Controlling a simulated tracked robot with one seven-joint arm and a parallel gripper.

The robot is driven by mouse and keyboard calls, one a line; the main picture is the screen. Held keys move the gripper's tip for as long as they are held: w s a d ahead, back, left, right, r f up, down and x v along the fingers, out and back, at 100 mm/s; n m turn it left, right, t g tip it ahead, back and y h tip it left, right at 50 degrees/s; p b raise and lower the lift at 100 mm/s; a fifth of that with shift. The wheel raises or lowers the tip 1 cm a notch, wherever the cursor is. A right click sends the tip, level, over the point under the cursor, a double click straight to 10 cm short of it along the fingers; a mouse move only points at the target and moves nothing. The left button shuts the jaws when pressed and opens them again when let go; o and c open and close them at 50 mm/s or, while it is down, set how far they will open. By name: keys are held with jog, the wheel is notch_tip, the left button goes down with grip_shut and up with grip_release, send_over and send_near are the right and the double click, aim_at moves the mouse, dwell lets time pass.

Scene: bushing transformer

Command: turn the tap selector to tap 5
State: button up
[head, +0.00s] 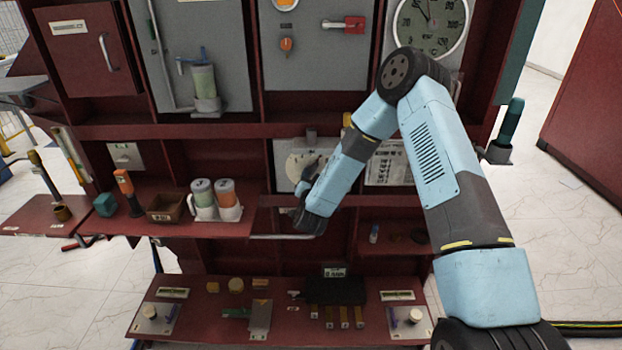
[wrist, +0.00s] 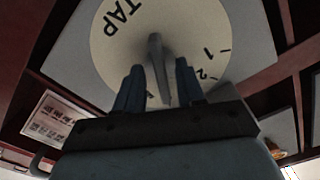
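The tap selector is a cream dial (wrist: 112,52) on a pale panel. It also shows in the head view (head: 297,164), partly hidden behind my arm. In the wrist view it appears rotated, with the word TAP and the marks 1 and 2 readable; other marks are hidden by my gripper. A grey selector handle (wrist: 156,58) stands at the dial's middle. My gripper (wrist: 157,82) is open in front of the dial, one finger on each side of the handle, with gaps visible. Contact and the tap pointed to cannot be told.
A label sheet (head: 388,164) is right of the dial. A lower bench (head: 210,322) holds several small parts.

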jog(key=shift+c, duration=0.3)
grip_shut()
jog(key=shift+d+m, duration=0.1)
jog(key=shift+m, duration=2.8)
jog(key=shift+f, duration=0.1)
jog(key=shift+o, duration=0.3)
grip_release()
jog(key=shift+s, duration=0.1)
